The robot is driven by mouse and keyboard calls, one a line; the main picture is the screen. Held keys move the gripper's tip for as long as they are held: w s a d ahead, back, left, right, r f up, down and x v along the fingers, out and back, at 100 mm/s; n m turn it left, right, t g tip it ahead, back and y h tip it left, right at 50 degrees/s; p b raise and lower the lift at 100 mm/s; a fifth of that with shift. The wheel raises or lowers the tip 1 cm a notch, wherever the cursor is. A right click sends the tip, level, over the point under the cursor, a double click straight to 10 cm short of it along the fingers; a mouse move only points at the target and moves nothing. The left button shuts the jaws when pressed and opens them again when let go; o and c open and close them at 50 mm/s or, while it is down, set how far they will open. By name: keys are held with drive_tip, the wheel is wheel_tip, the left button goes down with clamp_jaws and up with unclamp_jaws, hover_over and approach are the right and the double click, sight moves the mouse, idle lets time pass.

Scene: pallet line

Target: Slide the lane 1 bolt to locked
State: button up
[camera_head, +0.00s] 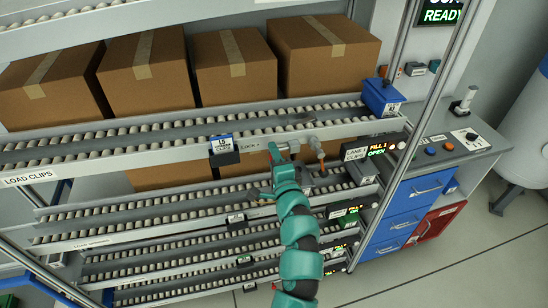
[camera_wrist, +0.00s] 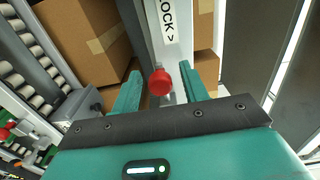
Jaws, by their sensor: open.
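The lane 1 bolt's red knob (camera_wrist: 159,82) shows in the wrist view, just past the end of the white "LOCK >" label (camera_wrist: 169,22). My teal gripper (camera_wrist: 160,76) is open, with one finger on each side of the knob and visible gaps beside it. In the head view my gripper (camera_head: 283,152) is at the front rail (camera_head: 200,158), just right of the partly covered "LOCK" label (camera_head: 249,156). I cannot make out the knob there for certain. The "LANE 1 CLIPS" sign (camera_head: 355,153) stands to the right, beside a display (camera_head: 379,146) reading "FILL 1 OPEN".
Several cardboard boxes (camera_head: 233,66) stand behind the upper roller lane (camera_head: 120,143). A blue bin (camera_head: 381,97) and an upright post (camera_head: 408,140) are at the right. Lower roller lanes (camera_head: 150,213) lie below the rail. A control panel (camera_head: 452,147) stands further right, with open floor in front.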

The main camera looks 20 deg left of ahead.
clamp_jaws()
drive_tip(key=w+d+b, duration=0.1)
drive_tip(key=d+b, duration=0.1)
drive_tip(key=w+d+b, duration=0.1)
drive_tip(key=d, duration=0.1)
drive_tip(key=shift+w, duration=0.3)
unclamp_jaws()
drive_tip(key=shift+w+d, duration=0.1)
drive_tip(key=shift+d, duration=0.05)
